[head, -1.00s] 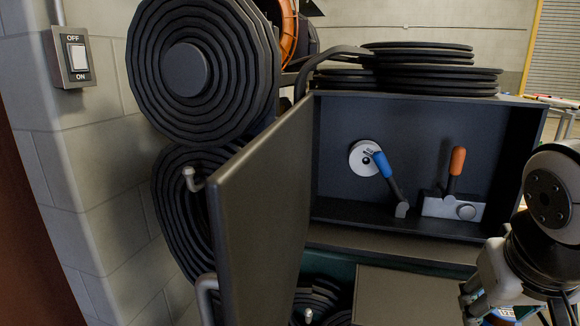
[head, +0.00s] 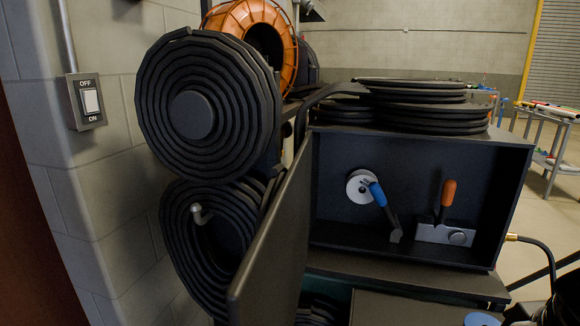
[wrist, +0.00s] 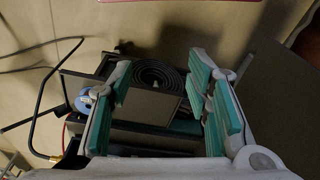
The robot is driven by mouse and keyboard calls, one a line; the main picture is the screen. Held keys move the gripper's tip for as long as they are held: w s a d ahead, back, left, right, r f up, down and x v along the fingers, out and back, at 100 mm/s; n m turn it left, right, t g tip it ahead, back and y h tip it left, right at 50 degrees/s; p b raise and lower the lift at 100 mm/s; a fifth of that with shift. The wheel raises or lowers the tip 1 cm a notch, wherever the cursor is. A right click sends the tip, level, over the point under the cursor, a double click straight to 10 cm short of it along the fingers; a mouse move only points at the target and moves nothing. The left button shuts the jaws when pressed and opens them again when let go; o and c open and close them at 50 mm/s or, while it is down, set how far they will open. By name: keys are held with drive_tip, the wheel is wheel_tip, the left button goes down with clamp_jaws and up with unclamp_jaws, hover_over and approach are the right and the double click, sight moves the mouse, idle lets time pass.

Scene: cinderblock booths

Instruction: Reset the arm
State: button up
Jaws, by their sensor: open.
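My gripper (wrist: 165,105) shows in the wrist view with its teal-padded fingers spread wide and nothing between them. Beyond the fingers, some way off, are the dark cabinet and a coiled black hose (wrist: 158,76). In the head view only a dark part of my arm shows at the lower right edge, and the gripper itself is not clearly visible there. The open dark cabinet (head: 340,230) holds a lever with a blue handle (head: 378,194) on a round white disc and a lever with an orange handle (head: 448,193) on a grey block.
The cabinet door (head: 272,245) stands open toward me. Hose coils (head: 193,115) are stacked at the left, and more lie on the cabinet top (head: 425,115). A light switch (head: 88,101) is on the block wall. A cart (head: 555,145) stands at the back right, with open floor around it.

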wheel_tip(320, 180, up, 24)
drive_tip(key=s+t+p, duration=0.1)
drive_tip(key=t+p, duration=0.1)
drive_tip(key=p, duration=1.8)
drive_tip(key=shift+s+d+f+t+p, duration=0.2)
drive_tip(key=shift+s+t+p, duration=0.1)
drive_tip(key=shift+s+t, duration=0.1)
drive_tip(key=shift+f, duration=0.1)
